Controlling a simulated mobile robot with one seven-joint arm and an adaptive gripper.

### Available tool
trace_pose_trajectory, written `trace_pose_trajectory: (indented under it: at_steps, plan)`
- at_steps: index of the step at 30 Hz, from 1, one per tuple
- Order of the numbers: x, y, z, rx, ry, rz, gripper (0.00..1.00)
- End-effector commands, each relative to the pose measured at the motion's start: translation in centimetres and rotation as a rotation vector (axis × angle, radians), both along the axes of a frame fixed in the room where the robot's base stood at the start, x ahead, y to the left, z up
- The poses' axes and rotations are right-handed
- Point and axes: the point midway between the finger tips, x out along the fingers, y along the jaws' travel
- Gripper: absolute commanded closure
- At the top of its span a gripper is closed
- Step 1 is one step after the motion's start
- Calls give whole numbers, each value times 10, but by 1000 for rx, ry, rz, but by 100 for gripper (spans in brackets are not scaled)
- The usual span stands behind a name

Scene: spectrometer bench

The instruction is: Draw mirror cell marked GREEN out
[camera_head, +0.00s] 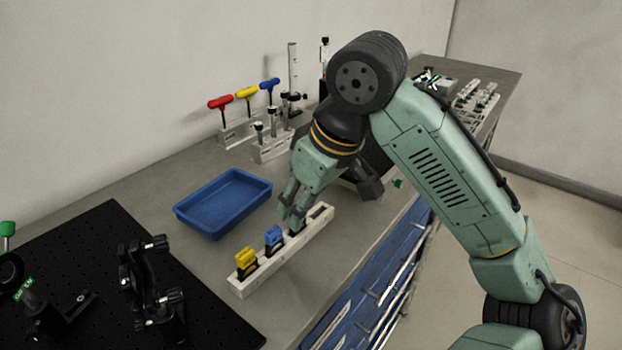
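A long white rack (303,246) lies on the bench. A yellow-topped cell (245,259) and a blue-topped cell (273,238) stand in its near slots. My gripper (291,217) reaches down to the rack just beyond the blue cell. A dark piece shows in the slot below its fingertips, but the fingers hide its top, so I cannot tell its colour or whether it is gripped. The rack's far end shows a dark slot. On the black breadboard (95,262) at left, a dark mount carries a green label (23,288), too small to read surely.
A blue tray (222,204) lies left of the rack. Behind it stand red, yellow and blue-handled tools (246,92) in a holder. Black optical mounts (150,290) stand on the breadboard. A small green thing (398,183) shows near the bench's front edge.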

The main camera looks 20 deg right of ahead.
Motion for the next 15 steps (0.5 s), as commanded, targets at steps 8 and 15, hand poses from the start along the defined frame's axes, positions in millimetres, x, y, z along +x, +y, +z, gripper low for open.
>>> trace_pose_trajectory:
  at_steps: [8,15]
  plan:
    - [8,5,-23,1,1,0,68]
    - [9,6,-25,0,0,0,68]
